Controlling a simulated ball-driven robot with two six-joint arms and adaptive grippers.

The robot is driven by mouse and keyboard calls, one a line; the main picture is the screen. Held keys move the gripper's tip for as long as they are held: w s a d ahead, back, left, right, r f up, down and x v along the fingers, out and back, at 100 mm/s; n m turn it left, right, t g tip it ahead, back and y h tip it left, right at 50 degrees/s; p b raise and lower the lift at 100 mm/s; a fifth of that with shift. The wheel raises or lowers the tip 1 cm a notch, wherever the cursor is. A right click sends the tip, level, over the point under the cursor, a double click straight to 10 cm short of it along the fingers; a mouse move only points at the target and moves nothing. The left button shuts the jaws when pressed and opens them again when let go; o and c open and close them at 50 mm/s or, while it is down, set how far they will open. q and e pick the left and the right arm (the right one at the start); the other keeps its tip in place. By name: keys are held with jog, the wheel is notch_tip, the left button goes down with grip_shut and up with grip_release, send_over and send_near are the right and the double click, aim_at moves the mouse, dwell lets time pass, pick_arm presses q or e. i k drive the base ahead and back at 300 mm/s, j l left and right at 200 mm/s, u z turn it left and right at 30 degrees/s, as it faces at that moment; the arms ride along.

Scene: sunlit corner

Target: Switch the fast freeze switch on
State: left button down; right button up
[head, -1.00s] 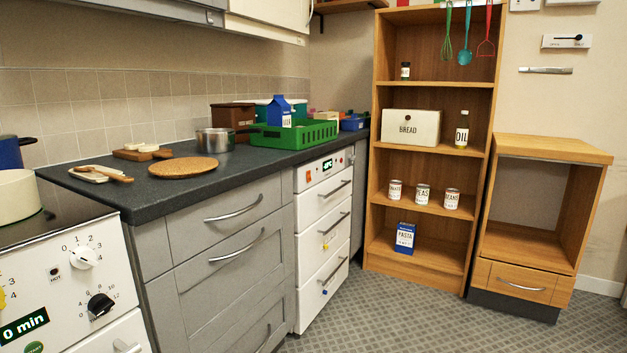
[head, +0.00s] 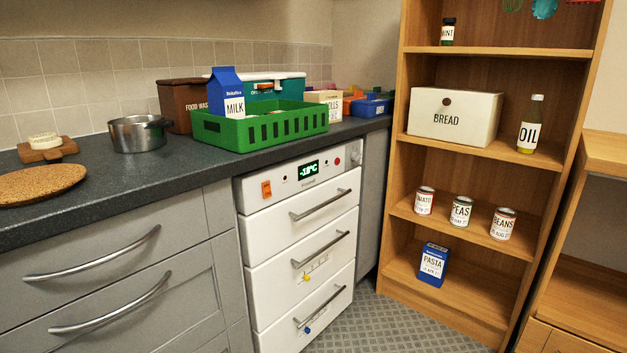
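The white freezer (head: 300,240) stands under the dark counter, right of the grey drawers. Its top control panel (head: 324,170) carries an orange-red rocker switch (head: 266,189) at the left end, which could be the fast freeze switch. Its label and position are too small to read. A green-lit display (head: 308,170) shows a minus temperature, with small dark spots on either side of it. A red button or light (head: 337,161) and a round knob (head: 355,157) sit at the right end. Neither of my grippers is in view.
A green crate (head: 262,133) with a milk carton (head: 227,95) stands on the counter above the freezer. A steel pot (head: 139,134) and cork mat (head: 40,185) are further left. An open shelf unit (head: 455,270) stands to the right. Patterned floor in front is clear.

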aim_at(265, 185)
jog(key=i+l, duration=0.35)
jog(key=i+l+u, duration=0.1)
jog(key=i+l, duration=0.2)
jog(key=l, duration=0.15)
jog(key=i+l, duration=0.35)
jog(key=l+u, duration=0.05)
jog(key=l, duration=0.05)
